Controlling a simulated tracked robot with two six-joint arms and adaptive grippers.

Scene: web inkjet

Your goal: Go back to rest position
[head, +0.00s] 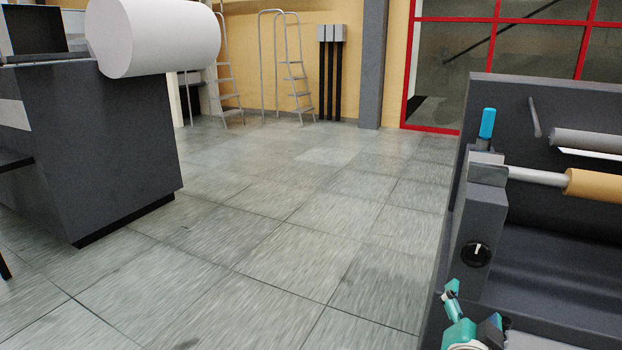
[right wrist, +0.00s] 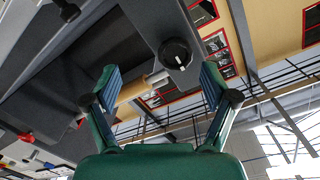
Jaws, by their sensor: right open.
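My right gripper (head: 473,312) is teal and shows at the bottom right of the head view, in front of the dark grey machine. In the right wrist view its two fingers (right wrist: 160,88) are spread apart with nothing between them. A black knob (right wrist: 175,53) on the machine shows beyond the gap between the fingers. The knob (head: 475,254) is above the gripper in the head view. My left gripper is not in view.
The grey machine (head: 472,220) at the right has a blue-topped lever (head: 487,122) and a tan roll (head: 596,184). A dark unit (head: 110,140) with a large white roll (head: 155,38) stands at the left. Tiled floor (head: 290,230) between them is clear. Ladders (head: 292,65) stand behind.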

